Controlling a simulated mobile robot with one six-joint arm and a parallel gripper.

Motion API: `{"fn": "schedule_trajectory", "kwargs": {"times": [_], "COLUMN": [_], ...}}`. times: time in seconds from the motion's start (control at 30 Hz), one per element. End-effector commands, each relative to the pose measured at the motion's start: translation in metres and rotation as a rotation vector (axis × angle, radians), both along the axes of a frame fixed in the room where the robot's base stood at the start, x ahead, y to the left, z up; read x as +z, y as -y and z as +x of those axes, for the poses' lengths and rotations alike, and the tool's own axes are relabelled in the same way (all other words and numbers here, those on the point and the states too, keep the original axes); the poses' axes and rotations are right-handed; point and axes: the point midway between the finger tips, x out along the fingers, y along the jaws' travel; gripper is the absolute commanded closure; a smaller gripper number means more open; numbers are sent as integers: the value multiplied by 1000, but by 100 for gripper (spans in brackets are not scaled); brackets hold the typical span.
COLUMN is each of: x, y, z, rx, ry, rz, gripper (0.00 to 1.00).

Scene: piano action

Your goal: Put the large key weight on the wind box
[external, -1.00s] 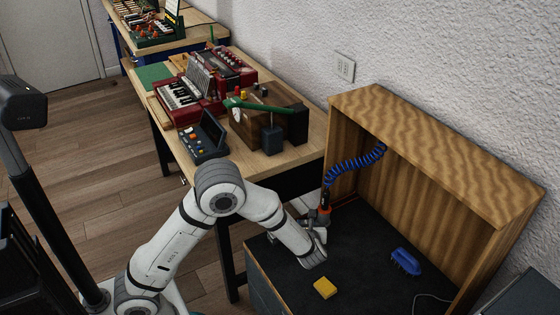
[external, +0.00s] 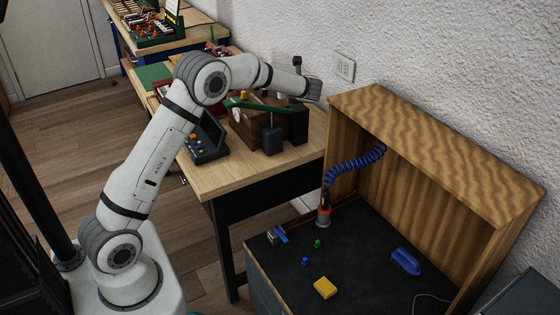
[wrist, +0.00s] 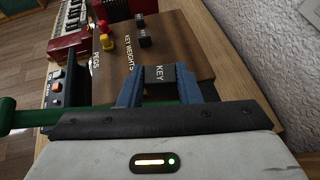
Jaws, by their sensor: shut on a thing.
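In the wrist view, a dark block lettered KEY (wrist: 159,74) sits between the blue-grey fingers of my gripper (wrist: 160,84), which is shut on it. It looks like a key weight; its size class is not readable. In the external view, my gripper (external: 314,91) is over the back right of the table, near the wooden box (external: 243,128). Nothing is labelled as the wind box, so I cannot tell which thing it is.
A green bar (external: 258,107) crosses above the wooden box. Yellow (wrist: 107,43) and red pegs stand on the board. A wood-grained cabinet (external: 440,145) and the wall are right.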

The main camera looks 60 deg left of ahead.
Motion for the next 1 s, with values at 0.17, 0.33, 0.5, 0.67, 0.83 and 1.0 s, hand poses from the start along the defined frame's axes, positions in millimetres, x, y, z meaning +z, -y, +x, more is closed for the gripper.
{"fn": "schedule_trajectory", "kwargs": {"times": [0.17, 0.33, 0.5, 0.67, 0.83, 1.0], "x": [41, 50, 49, 39, 7, -12], "y": [-35, -51, -69, -77, -77, -77], "z": [-3, -3, -1, -1, -2, -1], "rx": [29, 57, 144, 194, 199, 198], "ry": [4, 4, 5, 0, -2, 3], "rz": [2, 6, 6, 2, 1, 2], "gripper": [100, 100, 100, 100, 100, 100]}}
